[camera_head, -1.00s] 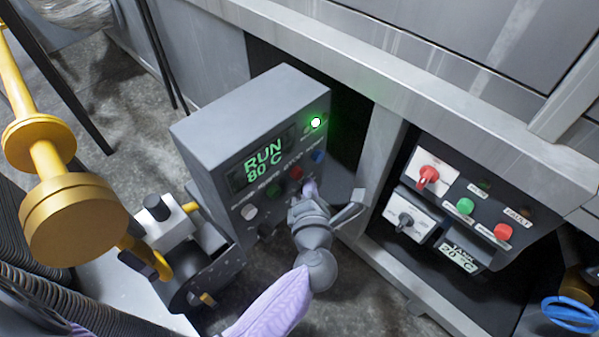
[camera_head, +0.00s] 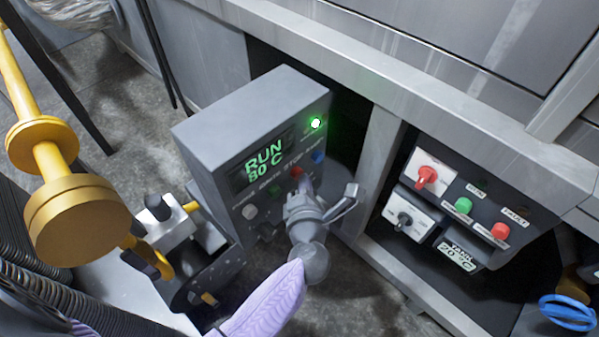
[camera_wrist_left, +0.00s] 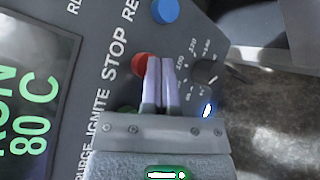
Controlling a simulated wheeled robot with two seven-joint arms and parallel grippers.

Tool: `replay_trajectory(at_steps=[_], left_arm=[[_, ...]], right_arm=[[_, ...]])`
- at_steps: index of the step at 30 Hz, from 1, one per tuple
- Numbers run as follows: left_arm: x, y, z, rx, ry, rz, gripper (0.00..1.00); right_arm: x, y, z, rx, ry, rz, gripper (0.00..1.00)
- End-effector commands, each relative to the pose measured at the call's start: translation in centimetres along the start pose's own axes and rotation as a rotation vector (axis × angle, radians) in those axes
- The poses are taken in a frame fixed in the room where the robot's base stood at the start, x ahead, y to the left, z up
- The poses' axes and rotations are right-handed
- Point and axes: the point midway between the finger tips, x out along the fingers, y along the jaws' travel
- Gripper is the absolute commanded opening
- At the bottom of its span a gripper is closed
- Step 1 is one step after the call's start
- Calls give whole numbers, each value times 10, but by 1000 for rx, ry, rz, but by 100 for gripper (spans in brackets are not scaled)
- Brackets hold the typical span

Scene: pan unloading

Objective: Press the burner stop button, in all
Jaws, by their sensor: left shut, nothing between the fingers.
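The grey burner control box (camera_head: 245,105) stands in the middle of the head view. Its display (camera_head: 266,160) reads RUN 80 C, and a green lamp (camera_head: 315,123) is lit. The red button (camera_head: 296,173) is by the STOP label, and it also shows in the left wrist view (camera_wrist_left: 141,64). My left gripper (camera_head: 304,184) is shut and empty, with its fingertips (camera_wrist_left: 160,62) at the red button, partly covering it in the wrist view. I cannot tell whether they touch it. My right gripper is not in view.
A blue button (camera_head: 318,157), a green button (camera_head: 276,191) and a white button (camera_head: 249,211) flank the red one. A black dial (camera_wrist_left: 206,72) is close to my fingers. A second panel (camera_head: 455,205) with its own red and green buttons stands to the right.

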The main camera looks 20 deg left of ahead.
Motion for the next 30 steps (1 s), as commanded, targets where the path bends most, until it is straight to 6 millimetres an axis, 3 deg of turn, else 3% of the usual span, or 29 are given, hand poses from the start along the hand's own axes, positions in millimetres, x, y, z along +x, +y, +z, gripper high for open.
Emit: replay_trajectory(at_steps=[30], left_arm=[[-1,-2,0,-2,1,-1,0]], right_arm=[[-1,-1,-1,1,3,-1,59]])
